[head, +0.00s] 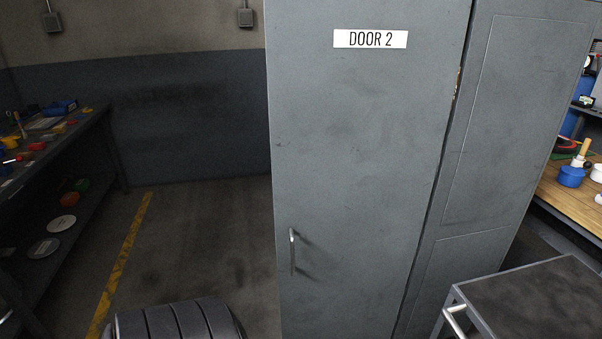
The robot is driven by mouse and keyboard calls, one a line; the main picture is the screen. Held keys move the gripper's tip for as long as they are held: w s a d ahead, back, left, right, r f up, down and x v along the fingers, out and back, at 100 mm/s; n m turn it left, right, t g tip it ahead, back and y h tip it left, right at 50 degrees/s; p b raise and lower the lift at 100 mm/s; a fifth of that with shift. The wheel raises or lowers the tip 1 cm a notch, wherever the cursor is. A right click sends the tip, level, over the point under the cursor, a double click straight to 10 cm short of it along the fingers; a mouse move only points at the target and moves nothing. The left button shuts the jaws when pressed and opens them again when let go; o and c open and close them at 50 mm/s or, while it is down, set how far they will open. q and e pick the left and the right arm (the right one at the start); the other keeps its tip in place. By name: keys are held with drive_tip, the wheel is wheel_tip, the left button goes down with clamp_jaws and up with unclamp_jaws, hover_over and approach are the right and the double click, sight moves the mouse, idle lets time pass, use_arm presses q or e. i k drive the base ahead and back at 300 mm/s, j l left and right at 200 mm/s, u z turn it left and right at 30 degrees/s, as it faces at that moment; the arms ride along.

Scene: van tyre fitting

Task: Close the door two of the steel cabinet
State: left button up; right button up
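The grey door two (360,150) of the steel cabinet fills the middle of the head view, with a white "DOOR 2" label (370,39) near its top. Its upright silver handle (292,252) is near its lower left edge. A narrow dark gap runs down its right edge, with a small brass-coloured spot in it. The cabinet's grey side panel (505,130) shows to the right of that gap. No cabinet inside shows, and I cannot tell whether the door is fully shut or stands ajar. Neither of my grippers is in view.
A dark tyre (175,322) is at the bottom left. A dark-topped cart (535,300) with a silver handle is at the bottom right. A shelved bench (75,150) with small items stands left, a wooden bench (580,203) right. Floor between tyre and wall is clear.

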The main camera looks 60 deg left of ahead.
sight(360, 93)
drive_tip(key=u, duration=1.5)
